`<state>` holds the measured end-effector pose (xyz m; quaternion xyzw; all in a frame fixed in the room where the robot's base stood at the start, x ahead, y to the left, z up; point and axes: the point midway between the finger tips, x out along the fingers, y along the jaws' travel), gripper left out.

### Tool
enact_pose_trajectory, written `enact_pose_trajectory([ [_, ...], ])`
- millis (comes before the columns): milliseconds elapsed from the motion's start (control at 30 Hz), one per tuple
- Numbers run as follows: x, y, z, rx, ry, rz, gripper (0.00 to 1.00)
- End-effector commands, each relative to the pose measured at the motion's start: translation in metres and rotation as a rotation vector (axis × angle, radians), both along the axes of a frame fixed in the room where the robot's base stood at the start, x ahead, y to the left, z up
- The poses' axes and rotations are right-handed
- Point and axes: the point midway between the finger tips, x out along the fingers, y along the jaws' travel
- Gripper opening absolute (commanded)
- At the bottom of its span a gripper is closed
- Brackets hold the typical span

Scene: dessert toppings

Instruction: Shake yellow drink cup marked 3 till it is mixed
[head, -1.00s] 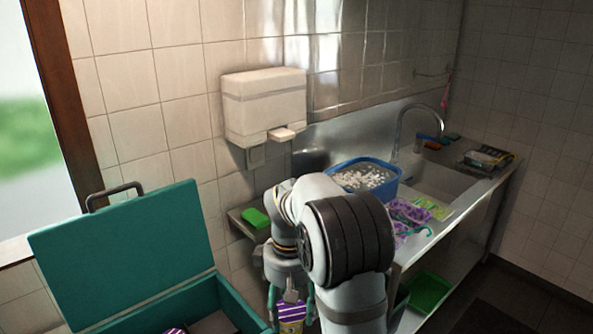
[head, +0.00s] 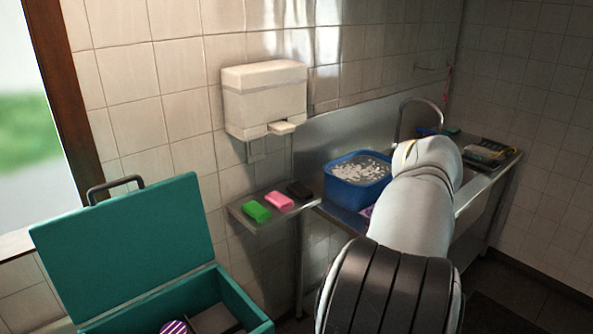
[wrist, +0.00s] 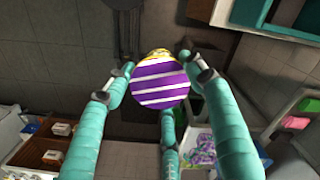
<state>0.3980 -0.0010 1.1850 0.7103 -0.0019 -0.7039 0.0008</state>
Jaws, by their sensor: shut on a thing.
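In the wrist view, my gripper (wrist: 158,82) has its teal fingers closed around a cup with a purple-and-white striped lid (wrist: 160,84). A yellow edge of this cup (wrist: 158,53) shows past the lid. I see the cup lid-on, and no number on it is visible. The cup is held in the air above the dark floor. In the head view, my gripper and the held cup are out of sight, with my arm filling the lower right.
The open teal box (head: 122,263) stands at left, with another purple-striped lid (head: 174,328) inside. A small shelf (head: 245,222) carries green, pink and black blocks. A blue basin (head: 352,195) of white bits stands by the sink. A white dispenser (head: 264,97) hangs on the wall.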

Motion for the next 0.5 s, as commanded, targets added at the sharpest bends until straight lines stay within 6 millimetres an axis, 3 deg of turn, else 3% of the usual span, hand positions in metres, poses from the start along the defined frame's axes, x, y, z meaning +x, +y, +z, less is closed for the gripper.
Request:
enact_pose_trajectory([
  [100, -0.005, 0.003, -0.056, 0.01, 0.022, 0.003, 0.19],
  [133, -0.004, 0.002, -0.063, 0.008, 0.019, 0.003, 0.19],
  [167, -0.003, 0.002, -0.064, 0.006, 0.012, 0.002, 0.19],
  [300, 0.002, -0.002, -0.005, -0.003, -0.005, 0.0, 0.19],
  [333, 0.001, -0.001, -0.001, -0.001, 0.0, 0.0, 0.19],
  [367, -0.001, 0.0, -0.002, 0.002, 0.005, 0.001, 0.19],
  [500, -0.004, 0.003, -0.061, 0.009, 0.021, 0.005, 0.19],
])
